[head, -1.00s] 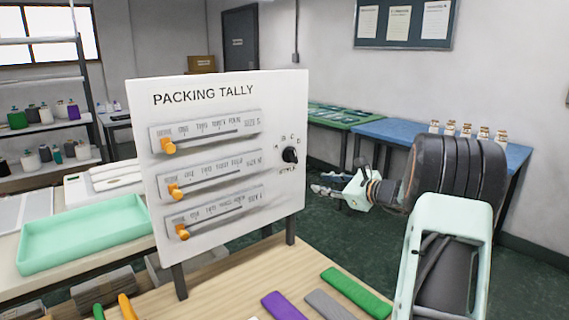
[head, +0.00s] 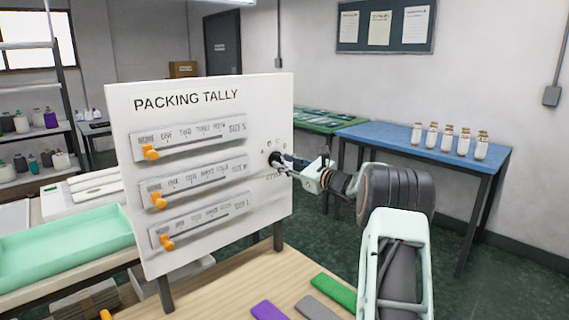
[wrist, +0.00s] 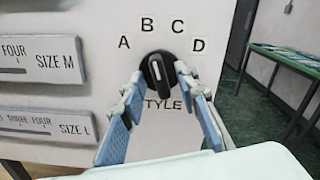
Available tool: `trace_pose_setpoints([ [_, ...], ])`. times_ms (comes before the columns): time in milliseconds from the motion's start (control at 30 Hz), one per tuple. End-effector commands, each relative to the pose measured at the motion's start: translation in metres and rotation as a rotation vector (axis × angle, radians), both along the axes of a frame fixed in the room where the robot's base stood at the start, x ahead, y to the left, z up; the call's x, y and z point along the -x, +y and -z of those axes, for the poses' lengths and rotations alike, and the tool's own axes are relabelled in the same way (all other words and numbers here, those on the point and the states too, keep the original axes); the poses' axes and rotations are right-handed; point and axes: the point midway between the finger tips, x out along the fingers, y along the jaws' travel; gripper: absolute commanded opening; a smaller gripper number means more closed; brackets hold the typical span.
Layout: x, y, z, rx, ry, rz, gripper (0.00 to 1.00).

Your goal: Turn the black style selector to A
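The black style selector (wrist: 157,70) is a round knob with a white pointer line on the white panel (head: 185,256). Letters A, B, C and D arc above it and STYLE is printed below. The pointer stands near upright, tilted slightly left, roughly toward B. In the head view the selector (head: 274,159) is partly hidden by my gripper (head: 285,165). In the wrist view my gripper (wrist: 160,80) is open, with one finger on each side of the knob. I cannot tell whether either fingertip touches it.
The panel, titled PACKING TALLY, carries three sliders with orange knobs (head: 151,152) left of the selector. Purple, grey and green strips (head: 336,291) lie on the wooden table below. A blue table (head: 405,143) with several small bottles stands behind my arm.

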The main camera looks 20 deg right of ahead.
Motion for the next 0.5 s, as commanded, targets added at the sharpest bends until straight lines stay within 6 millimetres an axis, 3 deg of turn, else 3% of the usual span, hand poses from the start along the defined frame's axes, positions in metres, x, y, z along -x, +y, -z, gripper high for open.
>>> trace_pose_setpoints([
  [300, -0.0032, 0.0013, -0.0001, 0.000, 0.000, 0.000, 0.29],
  [500, -0.0030, 0.0012, -0.0001, 0.000, 0.000, 0.000, 0.08],
])
